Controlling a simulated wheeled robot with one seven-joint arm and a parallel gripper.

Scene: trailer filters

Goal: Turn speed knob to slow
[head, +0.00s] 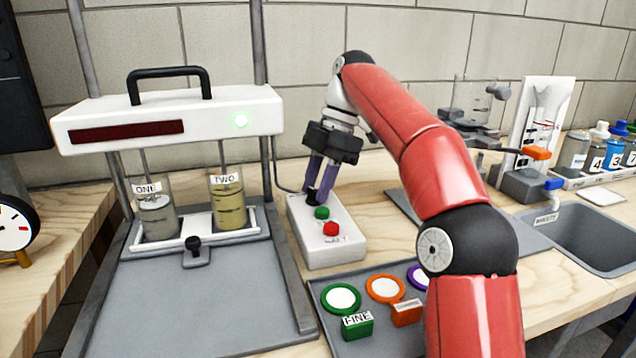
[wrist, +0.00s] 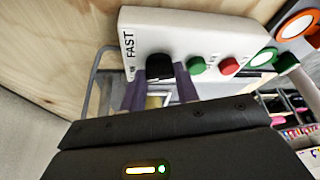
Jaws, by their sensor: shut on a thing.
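The black speed knob (wrist: 159,66) sits at one end of the white control box (head: 330,246), which also shows in the wrist view (wrist: 195,35). My gripper (head: 319,191) points down over that end, its two purple fingers on either side of the knob. In the wrist view my gripper (wrist: 160,78) is shut on the knob. A FAST label (wrist: 129,45) is readable beside the knob, and a smaller label below it is partly hidden. I cannot tell which way the knob points.
Green (head: 321,213) and red (head: 331,229) buttons are close to the knob on the same box. The stirring stand (head: 170,118) with beakers ONE (head: 158,215) and TWO (head: 228,200) is at left. A tray with coloured rings (head: 340,298) lies in front; a sink (head: 585,237) is at right.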

